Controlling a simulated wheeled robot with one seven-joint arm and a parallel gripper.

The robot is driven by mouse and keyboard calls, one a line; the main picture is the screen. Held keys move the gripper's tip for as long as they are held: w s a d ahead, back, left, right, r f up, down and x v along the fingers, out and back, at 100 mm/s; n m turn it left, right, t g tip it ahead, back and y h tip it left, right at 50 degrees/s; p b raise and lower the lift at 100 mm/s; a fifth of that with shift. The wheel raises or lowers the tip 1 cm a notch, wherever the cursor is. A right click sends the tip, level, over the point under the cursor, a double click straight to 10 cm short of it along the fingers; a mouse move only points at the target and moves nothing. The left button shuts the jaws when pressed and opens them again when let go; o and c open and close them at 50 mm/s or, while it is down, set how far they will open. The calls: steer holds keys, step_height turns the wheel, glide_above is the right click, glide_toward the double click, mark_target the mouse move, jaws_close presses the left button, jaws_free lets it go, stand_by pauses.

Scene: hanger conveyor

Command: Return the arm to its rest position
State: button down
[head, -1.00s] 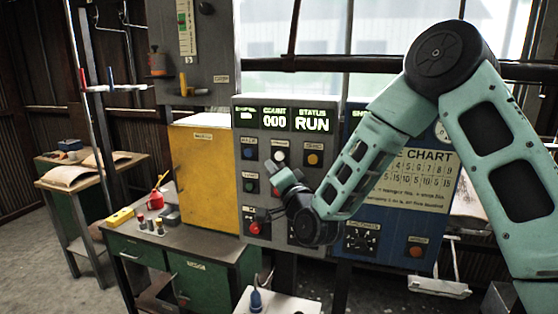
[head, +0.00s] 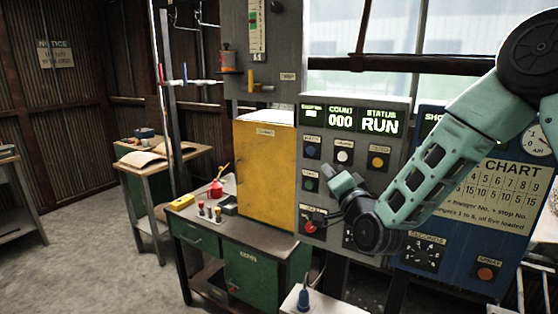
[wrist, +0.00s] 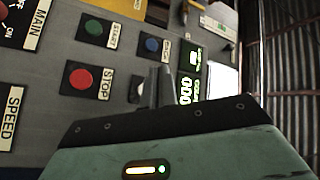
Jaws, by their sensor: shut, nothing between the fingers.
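My gripper (head: 338,180) is in front of the grey control panel (head: 392,107), just below its white button (head: 344,156). In the wrist view my gripper (wrist: 158,74) shows its fingers together with nothing between them. My teal arm reaches in from the right edge of the head view, bent at a dark round joint. The display (head: 350,119) reads count 000 and status RUN. The wrist view shows the panel sideways, with a red STOP button (wrist: 81,79) and a green START button (wrist: 93,27). Whether the fingers touch the panel cannot be told.
A yellow cabinet (head: 264,170) stands left of the panel, and a blue panel with a chart (head: 515,185) is on the right. Bare floor (head: 90,260) lies at left.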

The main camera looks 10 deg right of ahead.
steer(key=s+a+f+n+g+y+b, duration=0.1)
steer(key=s+a+f+n+g+b, duration=0.1)
steer(key=s+a+f+n+g, duration=0.55)
steer(key=s+a+f+n+g+y+b, duration=0.1)
steer(key=s+a+f+n+g+b, duration=0.2)
steer(key=s, duration=0.7)
steer(key=s+d+f+n+g+h, duration=0.1)
steer(key=s+d+n+g, duration=0.1)
steer(key=s, duration=0.5)
steer(key=s+d+f+n+g+h+b, duration=0.1)
steer(key=s+g, duration=0.3)
steer(key=s, duration=0.4)
steer(key=s+d+f+n+g+h+b, duration=0.1)
steer(key=s+d+f+n+g+h, duration=0.1)
steer(key=s, duration=0.5)
steer(key=shift+s+d+f+n+g+h, duration=0.2)
steer(key=shift+d+n+g+h, duration=0.15)
steer(key=shift+n+g+h, duration=0.25)
stand_by(3.3)
